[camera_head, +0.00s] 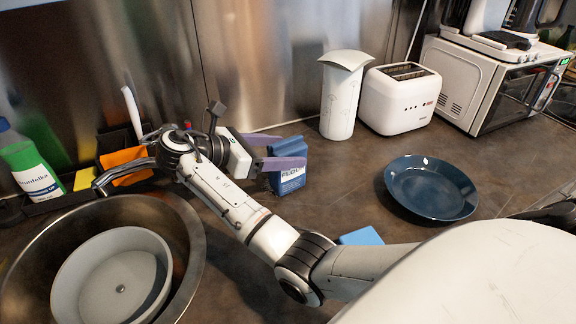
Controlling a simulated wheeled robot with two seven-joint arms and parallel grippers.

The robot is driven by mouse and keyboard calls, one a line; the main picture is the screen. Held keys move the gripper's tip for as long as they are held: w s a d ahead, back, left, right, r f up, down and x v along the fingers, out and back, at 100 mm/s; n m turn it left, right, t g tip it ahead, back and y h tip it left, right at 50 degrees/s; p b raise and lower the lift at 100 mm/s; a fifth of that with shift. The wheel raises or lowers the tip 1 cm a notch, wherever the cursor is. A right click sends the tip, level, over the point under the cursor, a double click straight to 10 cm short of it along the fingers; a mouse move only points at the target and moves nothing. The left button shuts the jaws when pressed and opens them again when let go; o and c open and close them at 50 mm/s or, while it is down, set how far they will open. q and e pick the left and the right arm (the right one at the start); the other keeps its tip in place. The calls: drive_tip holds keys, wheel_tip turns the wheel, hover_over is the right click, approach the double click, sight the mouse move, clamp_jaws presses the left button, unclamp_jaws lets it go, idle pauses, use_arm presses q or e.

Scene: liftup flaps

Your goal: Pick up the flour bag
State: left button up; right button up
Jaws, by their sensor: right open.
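The flour bag (291,179) is a small blue packet with a white label, standing on the dark counter near the back wall. My right gripper (293,150) is at the bag, with its two purple fingers spread apart and pointing right. The nearer finger crosses in front of the bag's upper part. The farther finger is at the bag's upper left. I cannot tell whether either finger touches the bag. My left gripper is not in view.
A sink (190,222) holding a grey bowl (112,275) is at the left, with a faucet (118,172) behind it. A white canister (340,100), toaster (398,100) and microwave (468,85) line the back. A blue plate (430,188) lies at the right.

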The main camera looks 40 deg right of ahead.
sight(300, 150)
drive_tip(key=x, duration=0.5)
drive_tip(key=shift+s+d+r, duration=0.1)
drive_tip(key=shift+s+d, duration=0.1)
drive_tip(key=shift+r, duration=0.1)
drive_tip(key=c, duration=1.6)
